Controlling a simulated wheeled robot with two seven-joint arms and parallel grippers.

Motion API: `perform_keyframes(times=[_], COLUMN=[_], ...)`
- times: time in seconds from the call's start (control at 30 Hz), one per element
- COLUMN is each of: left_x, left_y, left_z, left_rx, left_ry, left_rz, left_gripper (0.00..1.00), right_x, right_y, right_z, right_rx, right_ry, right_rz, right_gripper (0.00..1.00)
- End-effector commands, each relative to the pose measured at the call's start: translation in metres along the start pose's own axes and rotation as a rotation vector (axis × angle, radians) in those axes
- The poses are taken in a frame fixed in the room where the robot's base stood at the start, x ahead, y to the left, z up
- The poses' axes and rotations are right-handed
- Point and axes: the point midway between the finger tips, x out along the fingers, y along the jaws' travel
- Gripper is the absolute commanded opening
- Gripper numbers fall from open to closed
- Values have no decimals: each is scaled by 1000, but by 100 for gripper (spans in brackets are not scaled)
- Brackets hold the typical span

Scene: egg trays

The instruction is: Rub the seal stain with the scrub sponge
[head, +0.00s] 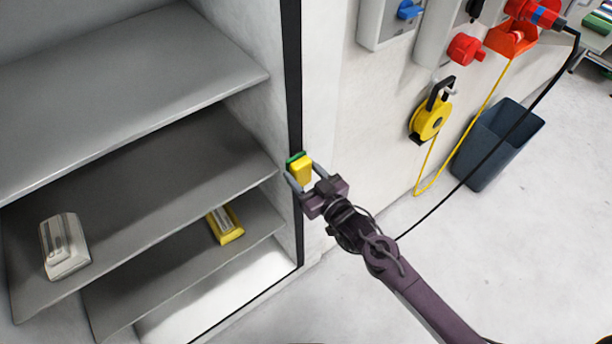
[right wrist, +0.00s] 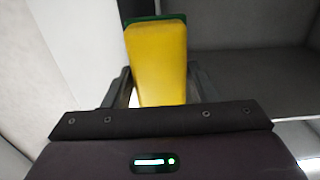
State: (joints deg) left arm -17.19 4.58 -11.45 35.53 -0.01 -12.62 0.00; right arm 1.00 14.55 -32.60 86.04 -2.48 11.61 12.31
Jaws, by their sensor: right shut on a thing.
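The scrub sponge (head: 301,171) is a yellow block with a green scrub side. My right gripper (head: 305,177) is shut on it, with one finger on each side. The sponge also fills the space between the fingers in the right wrist view (right wrist: 158,65), its green layer at the far end. The black seal (head: 293,80) runs down the front edge of the cabinet's side wall. The sponge's green side faces the seal and overlaps it in the head view; I cannot tell whether they touch. No stain is distinguishable; the sponge may hide it. My left gripper is out of view.
The open cabinet has grey shelves (head: 150,190) to the left, with a pale tray (head: 75,262) and a yellow tray (head: 231,237). On the right wall are a yellow cable reel (head: 428,122) and red connectors (head: 466,48). A grey bin (head: 483,160) stands on the floor.

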Motion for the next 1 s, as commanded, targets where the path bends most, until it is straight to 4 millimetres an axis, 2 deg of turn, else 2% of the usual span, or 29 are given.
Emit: perform_keyframes(times=[0.43, 1.0], left_x=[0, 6], left_y=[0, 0], left_z=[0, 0], left_rx=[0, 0], left_ry=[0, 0], left_rz=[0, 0], left_gripper=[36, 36], right_x=[0, 12], right_y=[0, 0], right_z=[0, 0], right_rx=[0, 0], right_ry=[1, 0], right_rz=[0, 0], right_gripper=[34, 34])
